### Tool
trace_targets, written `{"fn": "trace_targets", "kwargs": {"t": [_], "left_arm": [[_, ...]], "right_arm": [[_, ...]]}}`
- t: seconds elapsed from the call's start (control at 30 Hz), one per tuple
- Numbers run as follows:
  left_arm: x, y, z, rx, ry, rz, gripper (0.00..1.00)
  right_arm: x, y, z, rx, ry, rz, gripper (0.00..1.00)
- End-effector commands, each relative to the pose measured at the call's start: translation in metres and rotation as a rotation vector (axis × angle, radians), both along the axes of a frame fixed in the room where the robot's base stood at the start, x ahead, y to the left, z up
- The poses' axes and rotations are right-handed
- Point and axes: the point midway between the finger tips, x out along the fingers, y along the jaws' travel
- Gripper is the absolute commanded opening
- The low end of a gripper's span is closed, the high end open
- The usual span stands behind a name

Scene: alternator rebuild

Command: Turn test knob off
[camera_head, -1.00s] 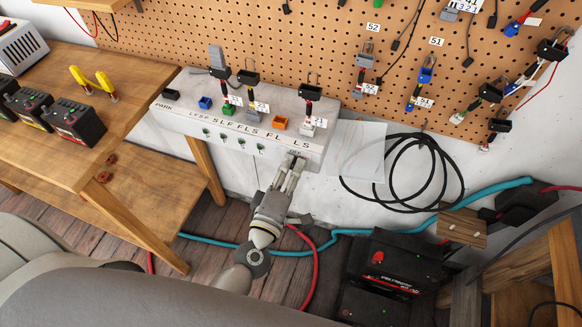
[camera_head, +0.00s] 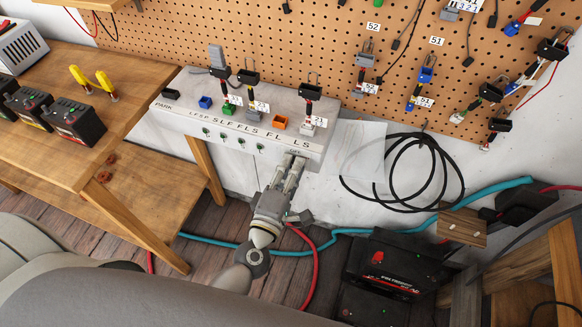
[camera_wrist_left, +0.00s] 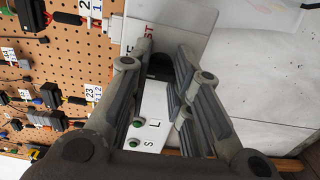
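The white test box (camera_head: 250,112) stands below the pegboard, with lettering and small green lights on its front. The dark test knob (camera_wrist_left: 160,71) is at the box's end near the red lettering in the left wrist view, partly hidden by my fingers. My left gripper (camera_head: 293,166) is at the right end of the box front, its fingers pointing up at the panel. In the left wrist view my left gripper (camera_wrist_left: 164,52) has its fingers apart, one on each side of the knob. Whether they touch it, I cannot tell. My right gripper is not in view.
Connectors, including an orange one (camera_head: 279,123), stand on the box top. A coiled black cable (camera_head: 425,142) hangs on the right wall. A wooden bench (camera_head: 125,118) with batteries is at left. A black battery unit (camera_head: 385,270) sits below right, with hoses across the floor.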

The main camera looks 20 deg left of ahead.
Motion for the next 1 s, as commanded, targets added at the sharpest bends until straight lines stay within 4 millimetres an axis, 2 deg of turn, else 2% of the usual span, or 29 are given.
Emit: {"fn": "trace_targets", "kwargs": {"t": [0.03,0.17,0.57,0.67,1.0], "left_arm": [[0.0,0.0,0.0,0.0,0.001,0.0,0.29],[0.0,0.0,0.0,0.001,0.0,0.0,0.46],[-0.005,0.0,0.0,0.002,0.001,-0.001,0.46],[-0.017,0.001,-0.001,0.004,0.003,0.0,0.46],[-0.084,0.003,-0.001,0.004,0.004,-0.003,0.46]], "right_arm": [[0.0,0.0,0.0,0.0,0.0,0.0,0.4],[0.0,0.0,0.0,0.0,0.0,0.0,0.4],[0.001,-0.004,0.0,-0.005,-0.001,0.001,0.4],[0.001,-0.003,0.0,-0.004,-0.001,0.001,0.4],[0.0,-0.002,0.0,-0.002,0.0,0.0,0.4]]}}
